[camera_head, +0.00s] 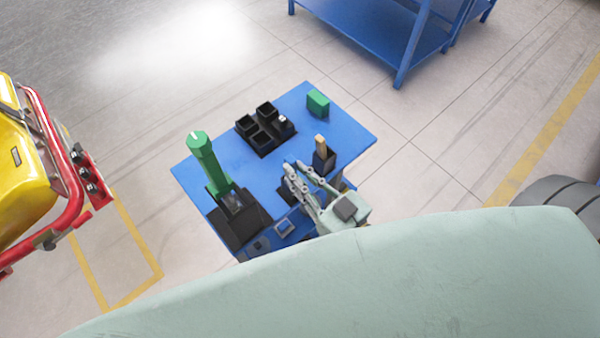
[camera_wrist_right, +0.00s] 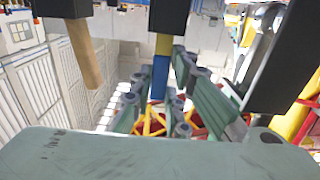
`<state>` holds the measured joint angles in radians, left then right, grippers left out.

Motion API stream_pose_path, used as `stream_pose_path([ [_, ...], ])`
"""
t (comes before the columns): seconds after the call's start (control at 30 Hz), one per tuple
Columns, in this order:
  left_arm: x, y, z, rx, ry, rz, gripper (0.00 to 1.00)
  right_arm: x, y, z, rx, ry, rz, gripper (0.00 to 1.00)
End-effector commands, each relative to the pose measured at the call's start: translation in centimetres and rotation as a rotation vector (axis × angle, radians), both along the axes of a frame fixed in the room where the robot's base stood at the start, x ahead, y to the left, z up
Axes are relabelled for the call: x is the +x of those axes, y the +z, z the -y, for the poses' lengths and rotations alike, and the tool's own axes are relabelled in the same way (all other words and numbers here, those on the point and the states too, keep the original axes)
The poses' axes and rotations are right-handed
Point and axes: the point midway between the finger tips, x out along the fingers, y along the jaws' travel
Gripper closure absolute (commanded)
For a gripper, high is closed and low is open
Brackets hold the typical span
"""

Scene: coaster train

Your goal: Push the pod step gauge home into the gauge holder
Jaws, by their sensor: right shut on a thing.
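The pod step gauge (camera_wrist_right: 160,78) shows in the right wrist view as a thin bar with blue and yellow sections. That view is upside down. The bar's yellow section meets a black block, which looks like the gauge holder (camera_wrist_right: 168,15); how deep it sits inside cannot be seen. My right gripper (camera_wrist_right: 160,88) is shut on the gauge's blue section. In the head view my right gripper (camera_head: 294,168) is over the near right part of the blue table (camera_head: 225,153), and its fingers largely hide the gauge and holder. My left gripper is not in view.
A black block with a tan peg (camera_head: 320,142) stands close right of the gripper. A green-topped tool (camera_head: 205,158) stands in a black base at left. Black open cups (camera_head: 262,132) and a green box (camera_head: 318,102) are farther back.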

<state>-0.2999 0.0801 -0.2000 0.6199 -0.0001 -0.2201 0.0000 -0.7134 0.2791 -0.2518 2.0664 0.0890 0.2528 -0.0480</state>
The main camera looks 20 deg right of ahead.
Motion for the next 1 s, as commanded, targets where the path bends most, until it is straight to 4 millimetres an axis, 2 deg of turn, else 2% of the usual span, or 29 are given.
stream_pose_path([
  [0.2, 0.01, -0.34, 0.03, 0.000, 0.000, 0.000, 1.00, 0.02, -0.44, -0.01, 0.001, 0.000, 0.002, 1.00],
  [0.23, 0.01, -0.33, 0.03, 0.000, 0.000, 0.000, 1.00, 0.02, -0.43, -0.02, 0.001, 0.000, 0.002, 0.84],
  [0.4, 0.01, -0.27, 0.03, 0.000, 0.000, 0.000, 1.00, 0.01, -0.39, -0.01, 0.001, 0.000, 0.002, 0.69],
  [0.5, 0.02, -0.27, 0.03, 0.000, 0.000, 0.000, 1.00, 0.02, -0.41, -0.01, 0.000, 0.000, 0.001, 0.63],
  [0.7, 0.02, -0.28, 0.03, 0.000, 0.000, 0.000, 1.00, -0.02, -0.51, 0.00, -0.001, 0.000, -0.002, 0.62],
  [1.0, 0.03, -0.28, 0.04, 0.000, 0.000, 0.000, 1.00, -0.02, -0.48, 0.00, 0.000, 0.000, -0.001, 0.36],
])
